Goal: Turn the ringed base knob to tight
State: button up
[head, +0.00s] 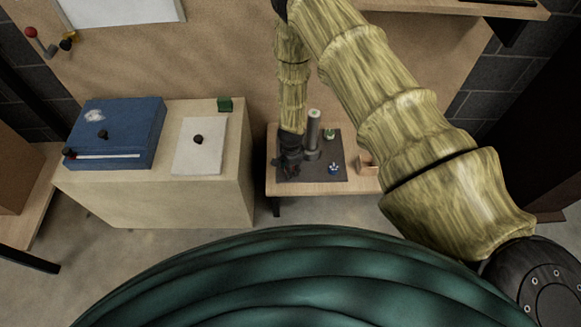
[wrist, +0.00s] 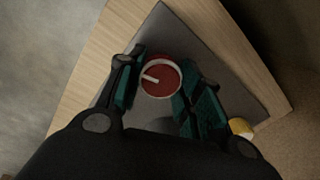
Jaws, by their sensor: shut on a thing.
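The ringed base knob (wrist: 165,86) is red with a pale ring around its edge and a white pointer line. In the wrist view the line runs from near the middle toward the left. My gripper (wrist: 159,82) has one teal-padded finger on each side of the knob and is shut on it. In the head view my gripper (head: 289,172) reaches down over the left part of a dark mat (head: 318,173), and the knob there is mostly hidden by the fingers. No tight marking is readable.
The mat lies on a low wooden table (head: 360,187). A wooden cabinet (head: 215,190) with a blue box (head: 125,125) stands at left.

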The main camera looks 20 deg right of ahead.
jog(key=shift+s+d, duration=0.1)
dwell(0.4)
jog(key=o, duration=1.1)
jog(key=shift+c, duration=0.2)
notch_tip(320, 180, up, 12)
jog(key=shift+s, duration=0.25)
